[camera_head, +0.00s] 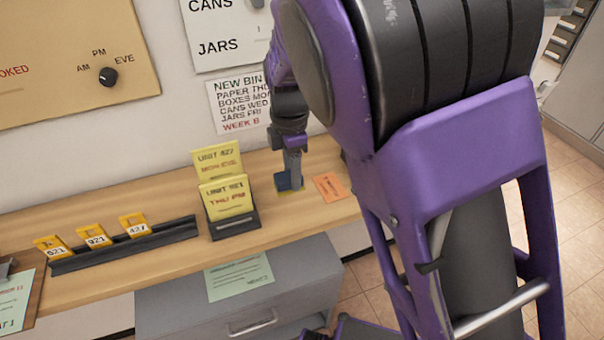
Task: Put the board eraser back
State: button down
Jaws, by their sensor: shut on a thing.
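My gripper (292,170) points down over the wooden counter, right of the yellow card stand. It is shut on a small dark blue block (284,182), which appears to be the board eraser. The block is at the counter surface, above or on a small yellow patch (291,192). I cannot tell whether the block touches the counter. My fingers hide part of it.
The wooden counter (150,260) runs along the wall. A black stand with yellow cards (228,198) is left of my gripper, and an orange card (330,187) lies right of it. A black rail with yellow tags (125,245) sits further left. A grey drawer unit (190,310) is below.

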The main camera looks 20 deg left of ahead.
notch_tip(320, 180, down, 5)
jog(key=shift+c, duration=1.9)
grip_release()
jog(key=shift+r, duration=0.1)
notch_tip(320, 180, up, 12)
jog(key=shift+p, duration=0.4)
